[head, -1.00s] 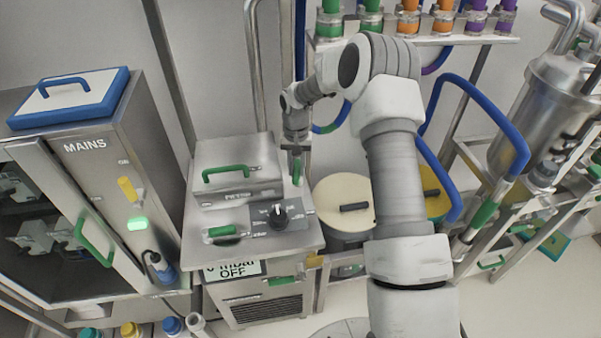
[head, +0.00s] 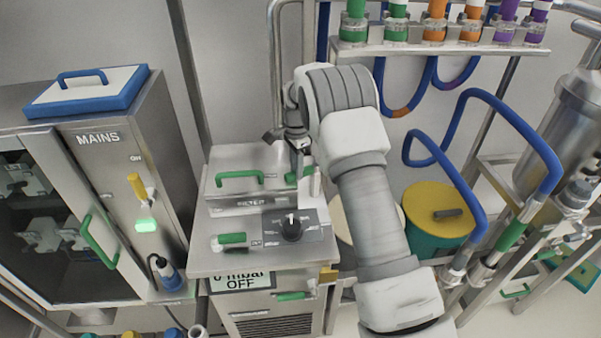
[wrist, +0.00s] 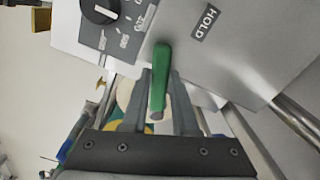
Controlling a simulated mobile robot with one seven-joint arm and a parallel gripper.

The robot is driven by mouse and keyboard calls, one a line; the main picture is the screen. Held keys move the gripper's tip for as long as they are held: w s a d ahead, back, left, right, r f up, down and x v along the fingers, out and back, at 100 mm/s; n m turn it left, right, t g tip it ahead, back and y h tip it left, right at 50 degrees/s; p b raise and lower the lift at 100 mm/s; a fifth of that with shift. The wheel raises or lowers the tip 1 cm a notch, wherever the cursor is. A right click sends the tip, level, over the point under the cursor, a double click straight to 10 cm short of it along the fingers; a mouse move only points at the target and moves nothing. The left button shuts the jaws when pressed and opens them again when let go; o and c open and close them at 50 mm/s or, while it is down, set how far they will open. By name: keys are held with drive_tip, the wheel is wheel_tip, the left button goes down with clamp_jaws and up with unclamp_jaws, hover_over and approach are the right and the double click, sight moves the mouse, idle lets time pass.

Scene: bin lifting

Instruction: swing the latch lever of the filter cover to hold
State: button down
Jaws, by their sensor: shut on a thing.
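The filter cover (head: 222,192) is a grey metal lid with a green handle (head: 240,178) and a FILTER label, lying flat on the steel cabinet. The green latch lever (wrist: 160,72) shows in the wrist view, between the fingers of my gripper (wrist: 160,98), which is shut on it. A HOLD label (wrist: 205,22) is on the metal panel to the right of the lever. In the head view my gripper (head: 302,160) is at the cover's right edge, and the lever there is mostly hidden by my gripper and arm.
A black rotary knob (head: 291,227) and a second green handle (head: 231,238) are on the cabinet front of the cover. The MAINS cabinet (head: 100,138) stands left. A yellow-lidded bin (head: 438,212) and blue hoses (head: 500,110) are on the right.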

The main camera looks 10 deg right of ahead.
drive_tip(key=shift+w+a+m, duration=0.15)
drive_tip(key=shift+w+m, duration=0.45)
drive_tip(key=shift+m, duration=0.45)
drive_tip(key=shift+w+a+m, duration=0.1)
drive_tip(key=shift+w+m, duration=0.45)
drive_tip(key=shift+m, duration=0.5)
drive_tip(key=c, duration=0.7)
unclamp_jaws()
drive_tip(key=shift+r, duration=0.1)
wheel_tip(320, 180, up, 17)
drive_tip(key=shift+r, duration=0.15)
